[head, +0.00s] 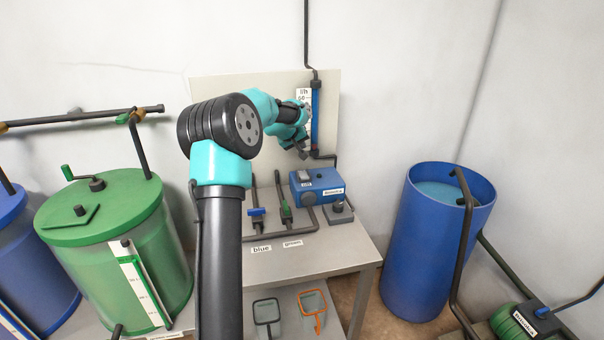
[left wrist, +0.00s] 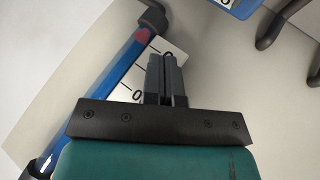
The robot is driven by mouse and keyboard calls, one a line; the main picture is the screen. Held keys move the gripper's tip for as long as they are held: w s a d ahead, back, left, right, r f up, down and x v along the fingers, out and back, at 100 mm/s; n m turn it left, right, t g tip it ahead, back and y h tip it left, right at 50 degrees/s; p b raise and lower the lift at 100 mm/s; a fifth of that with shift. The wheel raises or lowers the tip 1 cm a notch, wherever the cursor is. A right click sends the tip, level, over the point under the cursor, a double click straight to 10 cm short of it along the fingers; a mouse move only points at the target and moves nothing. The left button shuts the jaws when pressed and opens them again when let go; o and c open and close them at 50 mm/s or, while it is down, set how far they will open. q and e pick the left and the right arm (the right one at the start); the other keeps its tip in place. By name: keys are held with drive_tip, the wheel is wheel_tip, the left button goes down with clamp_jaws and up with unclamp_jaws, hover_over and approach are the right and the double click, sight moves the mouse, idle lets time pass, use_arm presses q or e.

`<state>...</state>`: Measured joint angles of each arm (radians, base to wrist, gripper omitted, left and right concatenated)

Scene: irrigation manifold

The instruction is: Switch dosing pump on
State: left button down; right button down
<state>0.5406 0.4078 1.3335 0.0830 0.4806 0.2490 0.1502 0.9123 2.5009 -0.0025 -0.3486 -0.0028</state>
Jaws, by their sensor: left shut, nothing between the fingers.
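A blue box-shaped pump (head: 318,186) with a small display and a white label stands on the grey bench; the label is too small to read surely. A small grey block with a dark knob (head: 338,208) sits at its front right. My left gripper (head: 304,154) is above and behind the pump, near the wall board, apart from pump and knob. In the left wrist view its fingers (left wrist: 166,76) are shut and empty, in front of a white scale plate (left wrist: 124,88). A blue piece (left wrist: 236,5) at the top edge there is probably the pump. My right gripper is not in view.
A blue flow tube (head: 315,118) stands on the board close to the gripper. Blue (head: 257,212) and green (head: 286,212) valve handles sit on dark pipes left of the pump. A blue barrel (head: 430,260) stands right of the bench; a green tank (head: 115,250) is at left.

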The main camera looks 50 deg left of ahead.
use_arm(q)
drive_tip(key=shift+f, duration=3.85)
drive_tip(key=shift+f, duration=0.15)
drive_tip(key=shift+f, duration=0.25)
drive_tip(key=shift+f, duration=0.35)
drive_tip(key=shift+r, duration=0.2)
drive_tip(key=shift+r, duration=0.6)
drive_tip(key=shift+r, duration=2.5)
